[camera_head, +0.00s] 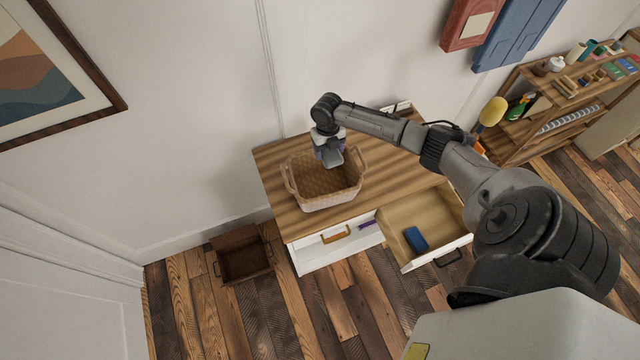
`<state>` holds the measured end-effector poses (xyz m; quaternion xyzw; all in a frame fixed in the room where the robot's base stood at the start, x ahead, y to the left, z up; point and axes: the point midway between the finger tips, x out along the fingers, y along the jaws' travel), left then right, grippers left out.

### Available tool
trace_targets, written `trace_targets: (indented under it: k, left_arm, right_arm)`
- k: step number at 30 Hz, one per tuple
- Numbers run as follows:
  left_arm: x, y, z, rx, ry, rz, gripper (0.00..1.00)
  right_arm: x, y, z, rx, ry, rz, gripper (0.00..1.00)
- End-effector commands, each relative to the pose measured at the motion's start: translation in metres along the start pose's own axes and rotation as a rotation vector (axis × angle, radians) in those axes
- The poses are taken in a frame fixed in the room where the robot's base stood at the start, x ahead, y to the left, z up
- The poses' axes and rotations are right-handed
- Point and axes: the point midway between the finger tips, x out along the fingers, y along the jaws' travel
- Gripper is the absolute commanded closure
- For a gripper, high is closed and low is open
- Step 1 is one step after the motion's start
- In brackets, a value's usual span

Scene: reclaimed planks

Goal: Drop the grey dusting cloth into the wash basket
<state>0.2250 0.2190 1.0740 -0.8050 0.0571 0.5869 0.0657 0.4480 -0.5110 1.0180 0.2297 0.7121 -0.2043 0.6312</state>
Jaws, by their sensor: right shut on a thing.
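The wicker wash basket (331,201) stands upright on the wooden top of a white cabinet, with a loop handle at each end. My right gripper (329,151) points down over the basket's back rim and is shut on the grey dusting cloth (334,160). Only a small grey part of the cloth shows below the fingers. I cannot tell whether it touches the basket. The visible basket floor looks empty. My left gripper is not in view.
The cabinet's right drawer (402,212) is open, with a blue item (415,239) inside. An orange-brown item (336,234) and a purple item (367,224) show at the cabinet front. A brown box (243,262) stands on the floor. A shelf (545,122) is at the right.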

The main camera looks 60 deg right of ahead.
Motion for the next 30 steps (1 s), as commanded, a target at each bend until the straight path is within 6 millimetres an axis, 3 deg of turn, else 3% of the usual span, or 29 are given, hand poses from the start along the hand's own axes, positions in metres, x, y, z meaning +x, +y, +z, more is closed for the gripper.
trace_targets:
  k: [9, 10, 19, 30]
  left_arm:
    - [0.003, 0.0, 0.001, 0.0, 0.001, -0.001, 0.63]
    - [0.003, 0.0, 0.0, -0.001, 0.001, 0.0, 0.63]
    - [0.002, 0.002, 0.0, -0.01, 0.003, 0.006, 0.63]
    - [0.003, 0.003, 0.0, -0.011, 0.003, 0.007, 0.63]
  right_arm:
    - [0.003, 0.0, 0.0, 0.0, 0.0, 0.0, 0.51]
    - [0.003, 0.0, 0.0, 0.0, 0.0, 0.0, 0.3]
    - [0.003, 0.0, 0.0, 0.0, 0.0, 0.001, 0.02]
    - [-0.007, 0.001, 0.001, -0.001, -0.002, 0.002, 0.02]
